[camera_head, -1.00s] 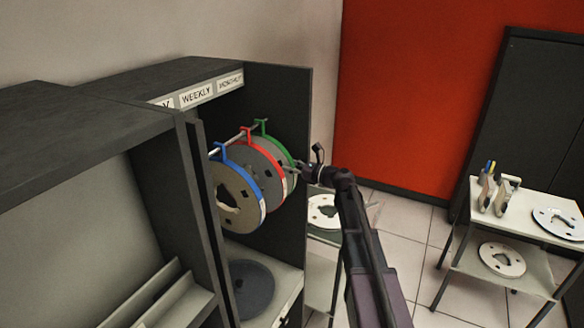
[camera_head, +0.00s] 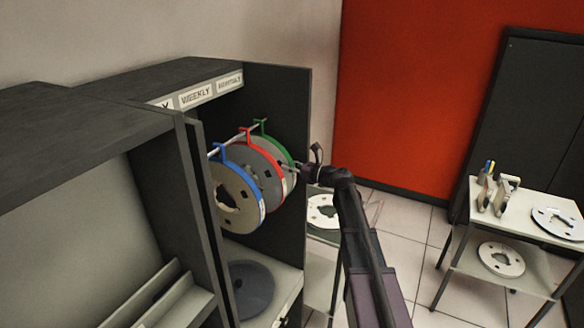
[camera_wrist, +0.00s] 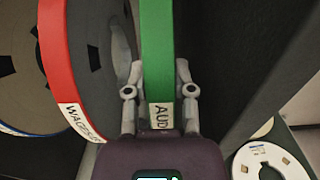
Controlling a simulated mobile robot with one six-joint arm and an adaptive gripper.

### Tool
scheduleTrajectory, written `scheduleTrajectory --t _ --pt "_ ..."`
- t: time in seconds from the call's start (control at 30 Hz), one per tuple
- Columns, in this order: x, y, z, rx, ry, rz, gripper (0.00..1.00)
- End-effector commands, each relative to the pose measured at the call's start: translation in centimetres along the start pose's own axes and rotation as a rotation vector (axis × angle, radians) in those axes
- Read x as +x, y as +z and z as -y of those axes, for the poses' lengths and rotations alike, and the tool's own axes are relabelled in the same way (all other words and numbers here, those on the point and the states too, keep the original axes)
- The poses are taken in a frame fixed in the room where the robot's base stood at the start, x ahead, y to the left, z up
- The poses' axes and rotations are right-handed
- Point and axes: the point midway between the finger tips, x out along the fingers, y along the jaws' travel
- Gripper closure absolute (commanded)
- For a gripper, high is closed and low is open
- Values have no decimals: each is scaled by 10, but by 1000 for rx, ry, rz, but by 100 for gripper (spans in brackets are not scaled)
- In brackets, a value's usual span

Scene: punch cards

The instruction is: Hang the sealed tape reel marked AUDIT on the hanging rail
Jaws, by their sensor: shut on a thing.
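The AUDIT reel has a green rim (camera_wrist: 157,50) and a white label partly hidden low in the wrist view. In the head view its green hook (camera_head: 261,126) is at the far end of the hanging rail (camera_head: 228,141), apparently over it; exact contact is too small to tell. My gripper (camera_wrist: 159,78) is shut on the green rim, one finger on each side. In the head view, my gripper (camera_head: 296,168) reaches the reel from the right.
A red reel (camera_head: 274,160), its label partly readable as WAGES, and a blue reel (camera_head: 239,190) hang nearer on the rail. The dark cabinet side panel (camera_head: 297,110) is close behind the green reel. A white reel (camera_wrist: 262,160) lies below right. A trolley (camera_head: 470,237) stands at right.

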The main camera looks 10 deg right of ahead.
Motion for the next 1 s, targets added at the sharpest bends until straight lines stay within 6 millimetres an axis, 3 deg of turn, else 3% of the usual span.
scheduleTrajectory --t 1.0 --pt "0 21 0 2 0 4 100"
